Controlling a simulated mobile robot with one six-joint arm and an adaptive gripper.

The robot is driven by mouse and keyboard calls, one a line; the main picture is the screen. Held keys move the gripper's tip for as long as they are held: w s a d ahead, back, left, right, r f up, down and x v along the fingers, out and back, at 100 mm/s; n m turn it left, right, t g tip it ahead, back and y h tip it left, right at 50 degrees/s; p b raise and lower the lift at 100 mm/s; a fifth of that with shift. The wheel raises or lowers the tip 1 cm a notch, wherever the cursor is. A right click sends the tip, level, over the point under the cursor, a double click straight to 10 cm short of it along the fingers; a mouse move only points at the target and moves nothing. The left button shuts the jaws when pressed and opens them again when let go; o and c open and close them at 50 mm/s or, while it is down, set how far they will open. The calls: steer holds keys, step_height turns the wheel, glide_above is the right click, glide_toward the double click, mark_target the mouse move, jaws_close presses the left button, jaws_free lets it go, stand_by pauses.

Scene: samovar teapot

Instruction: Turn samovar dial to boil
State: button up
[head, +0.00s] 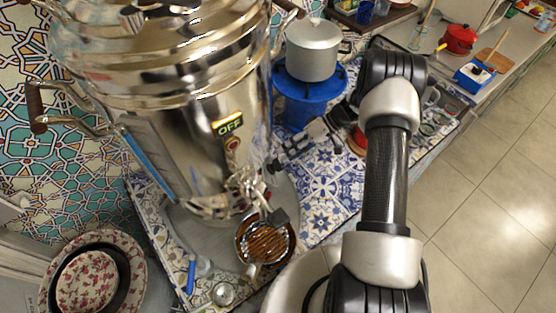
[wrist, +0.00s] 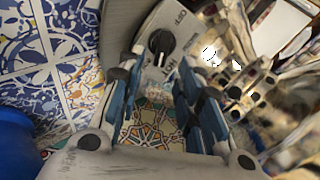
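The large polished samovar (head: 170,165) stands at the left of the head view, with a lit yellow label reading OFF (head: 229,125) on its body. The black dial (wrist: 160,42) shows in the wrist view on a grey panel marked OFF and HOT; other lettering is blurred. My gripper (head: 276,155) is beside the samovar's right side, near the tap (head: 255,190). In the wrist view my gripper (wrist: 160,76) is open and empty, its blue-padded fingers apart on either side of the dial's line, with the dial just beyond the tips.
A silver pot (head: 313,48) sits on a blue stand (head: 300,100) behind my gripper. Tiled floor is clear at right.

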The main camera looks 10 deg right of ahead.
mark_target(278, 159)
steer(key=x, duration=0.5)
steer(key=shift+a+f, duration=0.2)
steer(key=shift+c, duration=0.5)
